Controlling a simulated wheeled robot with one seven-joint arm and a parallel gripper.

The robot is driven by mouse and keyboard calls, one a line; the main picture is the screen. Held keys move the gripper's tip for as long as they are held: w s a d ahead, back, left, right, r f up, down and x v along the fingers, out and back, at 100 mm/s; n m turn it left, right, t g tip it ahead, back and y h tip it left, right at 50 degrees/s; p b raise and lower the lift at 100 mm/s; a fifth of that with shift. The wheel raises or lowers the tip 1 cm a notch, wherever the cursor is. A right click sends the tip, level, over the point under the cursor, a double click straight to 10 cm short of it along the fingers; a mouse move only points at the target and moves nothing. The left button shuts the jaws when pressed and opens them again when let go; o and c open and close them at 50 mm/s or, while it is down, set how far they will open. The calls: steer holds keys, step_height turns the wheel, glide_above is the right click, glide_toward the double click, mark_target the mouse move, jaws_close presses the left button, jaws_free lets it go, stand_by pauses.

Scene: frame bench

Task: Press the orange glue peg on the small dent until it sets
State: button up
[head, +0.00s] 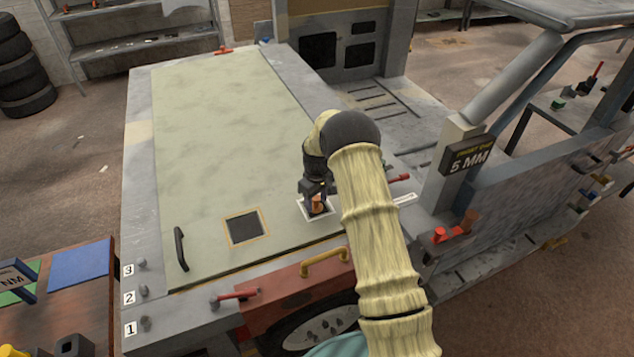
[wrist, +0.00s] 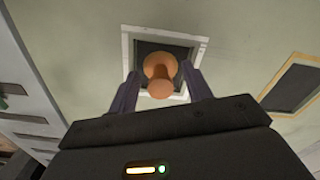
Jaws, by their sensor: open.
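The orange glue peg (head: 317,203) stands on a dark square patch with a white border (head: 303,208) on the pale hood panel. In the wrist view the peg (wrist: 160,74) shows a wide round part and a narrower knob, over the dark patch inside the white frame (wrist: 127,45). The small dent itself cannot be made out; the peg covers the middle of the patch. My gripper (wrist: 158,88) is open, with one finger on each side of the peg and gaps between. In the head view my gripper (head: 316,194) is low over the patch, partly hiding it.
A second dark square with a tan border (head: 245,228) lies to the left on the hood panel (head: 200,130). A black handle (head: 181,249) stands near the panel's left edge. Red clamps (head: 238,295) sit along the front edge. A "5 MM" sign (head: 468,157) stands right of my arm.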

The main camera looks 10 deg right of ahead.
step_height(320, 180, up, 17)
steer(key=b, duration=0.4)
steer(key=shift+b, duration=0.3)
steer(key=shift+s, duration=0.1)
steer(key=s+f+m+t, duration=0.1)
steer(key=s+m, duration=0.5)
steer(key=s, duration=2.5)
steer(key=shift+t, duration=0.8)
